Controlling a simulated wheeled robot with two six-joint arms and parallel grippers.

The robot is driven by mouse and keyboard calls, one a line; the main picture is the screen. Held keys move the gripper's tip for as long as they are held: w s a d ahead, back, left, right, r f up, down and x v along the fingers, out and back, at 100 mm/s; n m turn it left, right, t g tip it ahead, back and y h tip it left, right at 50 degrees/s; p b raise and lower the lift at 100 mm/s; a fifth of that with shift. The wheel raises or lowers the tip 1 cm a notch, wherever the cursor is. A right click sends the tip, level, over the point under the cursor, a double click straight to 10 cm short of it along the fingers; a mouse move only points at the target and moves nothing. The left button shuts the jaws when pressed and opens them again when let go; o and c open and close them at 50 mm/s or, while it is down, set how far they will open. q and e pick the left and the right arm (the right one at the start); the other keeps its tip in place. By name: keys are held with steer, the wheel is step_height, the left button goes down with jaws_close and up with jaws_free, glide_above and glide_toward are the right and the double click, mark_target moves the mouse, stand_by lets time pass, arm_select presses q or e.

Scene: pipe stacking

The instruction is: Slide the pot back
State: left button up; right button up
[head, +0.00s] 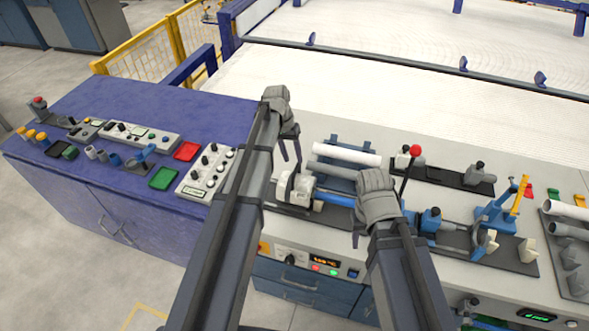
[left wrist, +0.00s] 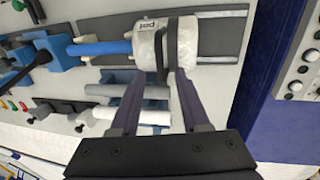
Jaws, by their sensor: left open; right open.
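The pot (head: 297,188) is a white cylinder with a dark band around it, on a grey rail plate in the middle of the head view. In the left wrist view the pot (left wrist: 165,47) has lettering on its side. A blue rod (head: 334,198) reaches from it toward the right. My left gripper (head: 291,146) is open and empty, just behind and above the pot. In the left wrist view its fingertips (left wrist: 161,70) point at the pot's near edge; contact cannot be told. My right gripper (head: 379,226) is open, to the right of the pot near the rod.
A white pipe (head: 345,152) and a grey pipe (head: 330,171) lie on a blue rack behind the rod. A red-knobbed lever (head: 415,151) and a blue clamp (head: 500,212) stand to the right. A control panel (head: 208,172) is on the blue cabinet at left.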

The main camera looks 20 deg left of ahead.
mark_target(296, 169)
arm_select(q)
steer(key=f+b, duration=0.2)
steer(key=f, duration=0.1)
steer(key=f+b, duration=0.1)
steer(key=shift+d+f, duration=0.2)
steer(key=shift+d, duration=0.2)
jaws_close()
steer(key=shift+a, duration=0.1)
stand_by(1.0)
